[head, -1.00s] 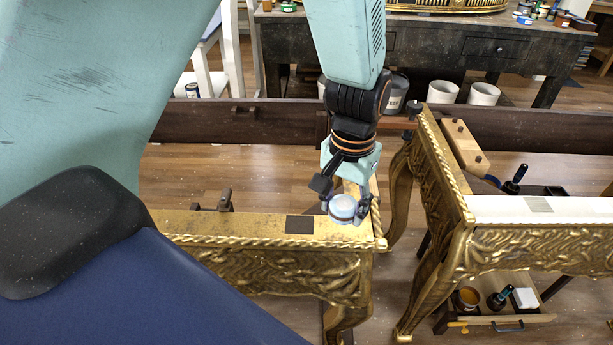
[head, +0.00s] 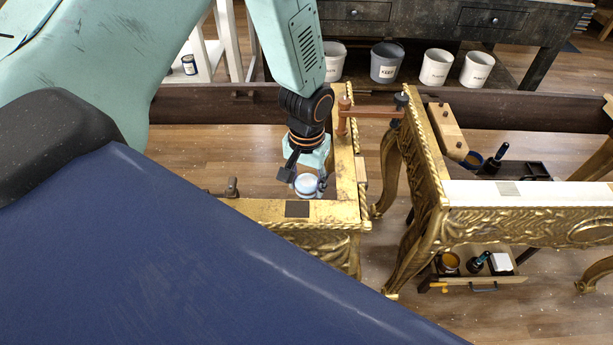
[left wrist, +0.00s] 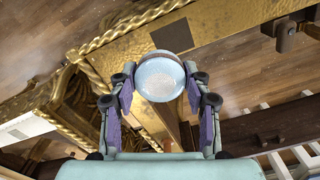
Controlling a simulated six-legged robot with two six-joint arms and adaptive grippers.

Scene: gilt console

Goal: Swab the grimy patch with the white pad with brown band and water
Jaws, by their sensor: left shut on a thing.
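My left gripper (head: 306,186) is shut on the round white pad with a brown band (head: 306,182), which looks pale blue on its face. The pad also shows between the fingers in the left wrist view (left wrist: 160,78). A dark square patch (head: 297,209) lies on the gilt console's rail (head: 262,208), just in front of the pad in the head view. The patch shows in the left wrist view (left wrist: 176,36) just beyond the pad. The pad seems held above the rail; the exact gap cannot be told. My right gripper is out of view.
A second gilt console with a white top (head: 560,192) stands at the right, with a greyish square (head: 508,189) on it. A wooden clamp (head: 370,112) bridges the two pieces. A drawer (head: 500,281) holds an amber jar (head: 448,262), a dark brush and a white block. Buckets (head: 388,62) stand behind.

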